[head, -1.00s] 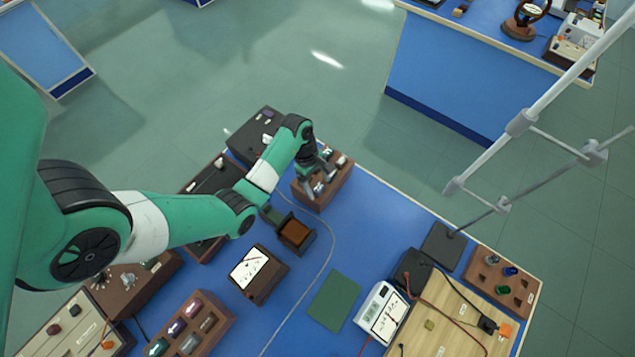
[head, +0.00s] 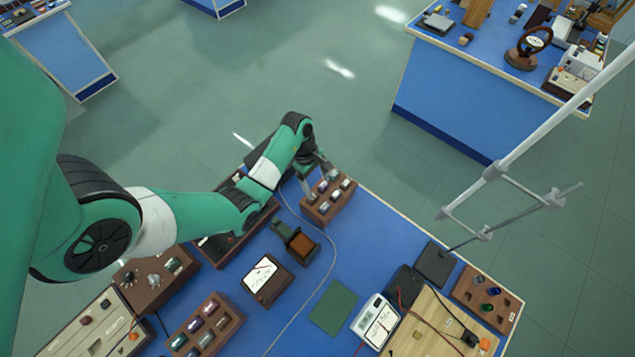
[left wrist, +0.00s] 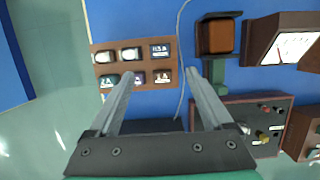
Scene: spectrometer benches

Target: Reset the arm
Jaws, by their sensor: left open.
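My left arm reaches in from the left in the head view. Its gripper (head: 308,184) is at the upper left edge of a brown sample block (head: 325,212) on the blue bench. In the left wrist view the gripper (left wrist: 160,82) is open, its two fingers well apart with nothing held between them. The sample block (left wrist: 135,66) shows in front of the fingers there, with several labelled slots. The left finger overlaps part of it in the picture; I cannot tell whether they touch. My right gripper is not in view.
A dark box with an orange-brown face (head: 300,247), a meter (head: 267,279), a green mat (head: 333,307) and a white meter (head: 377,322) stand on the bench. A brown tray of samples (head: 206,325) is at the lower left. A metal stand (head: 436,262) rises at right.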

